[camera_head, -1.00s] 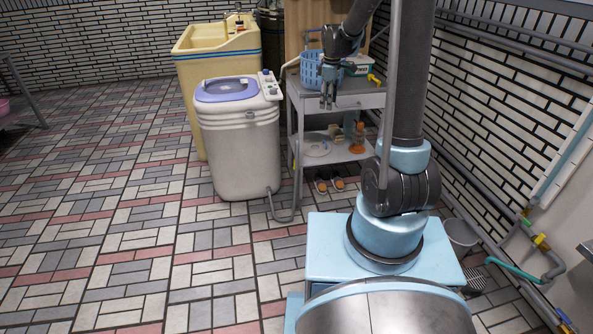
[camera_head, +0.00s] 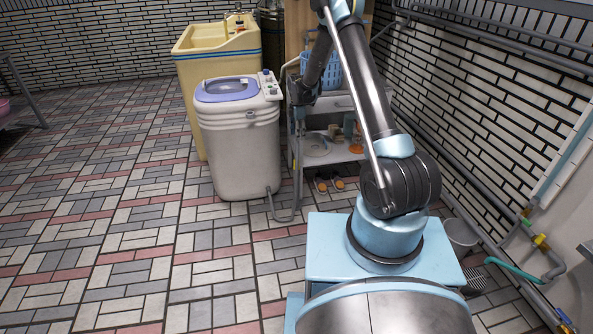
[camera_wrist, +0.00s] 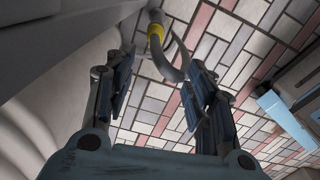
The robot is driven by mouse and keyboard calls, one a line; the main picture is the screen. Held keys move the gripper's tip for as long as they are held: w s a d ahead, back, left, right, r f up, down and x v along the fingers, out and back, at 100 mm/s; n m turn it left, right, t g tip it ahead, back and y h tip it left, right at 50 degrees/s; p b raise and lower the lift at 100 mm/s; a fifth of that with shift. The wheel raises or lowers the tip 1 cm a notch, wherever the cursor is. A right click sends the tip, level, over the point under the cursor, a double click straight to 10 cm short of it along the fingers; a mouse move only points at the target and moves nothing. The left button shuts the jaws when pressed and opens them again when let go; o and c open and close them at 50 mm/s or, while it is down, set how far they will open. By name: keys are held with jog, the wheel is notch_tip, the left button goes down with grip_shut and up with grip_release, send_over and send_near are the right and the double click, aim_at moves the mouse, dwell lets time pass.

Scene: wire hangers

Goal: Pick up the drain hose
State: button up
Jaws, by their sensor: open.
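The drain hose (camera_head: 298,185) is a grey tube. It leaves the low side of the white washing machine (camera_head: 238,150), loops near the floor and rises beside the cart's left front leg. In the wrist view the hose (camera_wrist: 172,68), with a yellow band, shows beyond and between my fingertips, its upper end near a grey surface. My gripper (camera_head: 298,122) is open and points down by the cart's left front corner, close to the hose. In the wrist view my gripper (camera_wrist: 160,72) has both fingers spread and nothing held. Contact with the hose cannot be told.
The grey cart (camera_head: 340,103) stands right of the washer, with a blue basket (camera_head: 311,68) on top and small items on its lower shelf. Slippers (camera_head: 330,184) lie under it. A cream sink (camera_head: 215,45) stands behind the washer.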

aim_at(297, 159)
jog(key=f, duration=1.3)
jog(key=shift+w+a, duration=0.1)
jog(key=shift+a, duration=0.1)
jog(key=shift+w+f, duration=0.2)
jog(key=shift+f, duration=1.15)
jog(key=shift+w+f, duration=0.15)
jog(key=shift+f, duration=1.15)
jog(key=c, duration=1.2)
